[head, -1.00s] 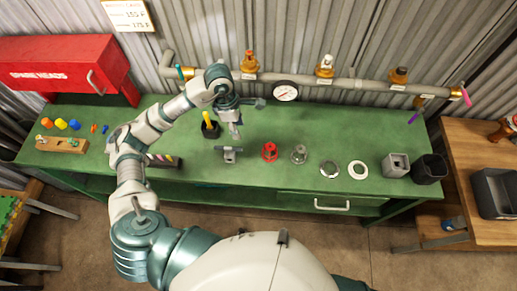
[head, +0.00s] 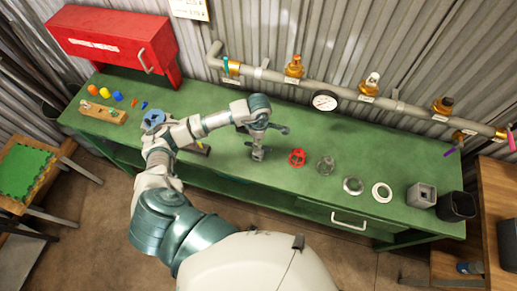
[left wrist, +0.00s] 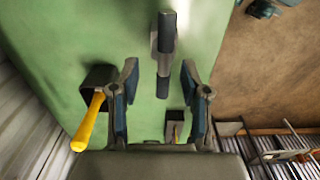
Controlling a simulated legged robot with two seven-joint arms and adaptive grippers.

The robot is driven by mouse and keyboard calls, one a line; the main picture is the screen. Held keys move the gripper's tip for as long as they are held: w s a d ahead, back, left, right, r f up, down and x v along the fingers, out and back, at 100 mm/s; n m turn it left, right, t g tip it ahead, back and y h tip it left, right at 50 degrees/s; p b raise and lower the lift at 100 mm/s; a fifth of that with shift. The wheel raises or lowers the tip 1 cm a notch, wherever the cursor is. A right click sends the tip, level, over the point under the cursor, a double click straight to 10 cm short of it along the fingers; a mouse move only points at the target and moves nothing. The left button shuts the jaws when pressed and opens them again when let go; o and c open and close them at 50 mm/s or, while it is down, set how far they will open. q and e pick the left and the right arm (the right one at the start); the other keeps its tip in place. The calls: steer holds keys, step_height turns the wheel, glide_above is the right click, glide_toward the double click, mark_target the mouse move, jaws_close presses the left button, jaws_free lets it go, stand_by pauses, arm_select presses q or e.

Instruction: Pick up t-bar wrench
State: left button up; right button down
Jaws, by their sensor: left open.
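The t-bar wrench, a grey metal piece with a crosswise bar, stands on the green bench. In the left wrist view the wrench (left wrist: 166,45) is ahead of the fingertips, roughly midway between them. My left gripper (left wrist: 160,92) is open, with a finger on each side and nothing held. In the head view the left gripper (head: 259,142) points down over the wrench and partly hides it. I cannot tell whether the fingers touch the wrench. My right gripper is not in view.
A black cup with a yellow-handled tool (left wrist: 90,118) is close to the left finger. A red handwheel (head: 297,157), a grey handwheel (head: 325,165) and rings lie to the right. A pipe with valves (head: 345,95) runs behind. A red cabinet (head: 115,40) stands at the back left.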

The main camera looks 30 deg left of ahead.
arm_select(q)
steer(key=f, duration=0.3)
steer(key=shift+s+a+f, duration=0.25)
steer(key=shift+a+f, duration=0.1)
steer(key=shift+a, duration=0.05)
steer(key=shift+f, duration=0.1)
steer(key=shift+d, duration=0.5)
steer(key=c, duration=0.8)
jaws_close()
steer(key=shift+a, duration=0.35)
